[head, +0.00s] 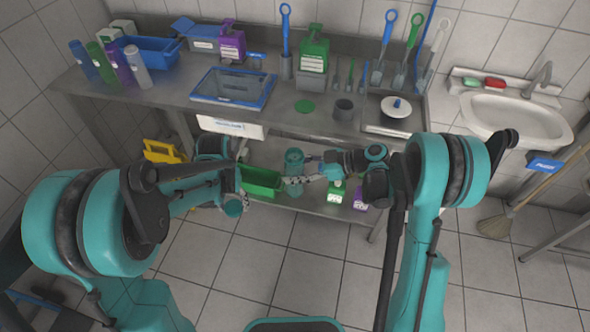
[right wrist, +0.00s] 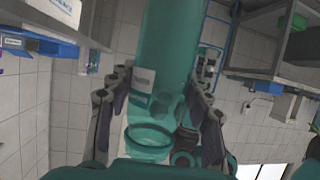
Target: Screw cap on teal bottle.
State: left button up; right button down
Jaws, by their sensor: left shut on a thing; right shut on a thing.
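The teal bottle (head: 293,158) stands roughly upright in the head view, in front of the steel bench. My right gripper (head: 302,178) is shut on it. In the right wrist view the bottle (right wrist: 172,50) fills the space between the two fingers, with a pale label on its side. A round teal rim (right wrist: 150,138) shows low in that view; I cannot tell which part it is. My left gripper (head: 238,196) is shut on a small round teal piece (head: 233,209), seemingly the cap, lower and to the left of the bottle. The two are apart.
The steel bench (head: 180,85) carries bottles, a blue tray (head: 235,88), jugs and brushes. A green bin (head: 262,180) and small green and purple bottles sit on its lower shelf. A yellow bucket (head: 162,151) stands left. The floor in front is clear.

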pick_arm(q)
jog(key=w+d+r+m, duration=0.2)
jog(key=w+d+r, duration=0.2)
jog(key=d+r, duration=0.5)
jog(key=w+d+r+m, duration=0.3)
jog(key=d+r, duration=0.6)
jog(key=r, duration=0.4)
jog(key=shift+w+d+r+m, duration=0.15)
jog(key=shift+w+d+m, duration=0.2)
jog(key=shift+w, duration=0.3)
jog(key=shift+f, duration=2.05)
jog(key=shift+f, duration=0.1)
jog(key=shift+f, duration=0.8)
jog(key=shift+f, duration=0.55)
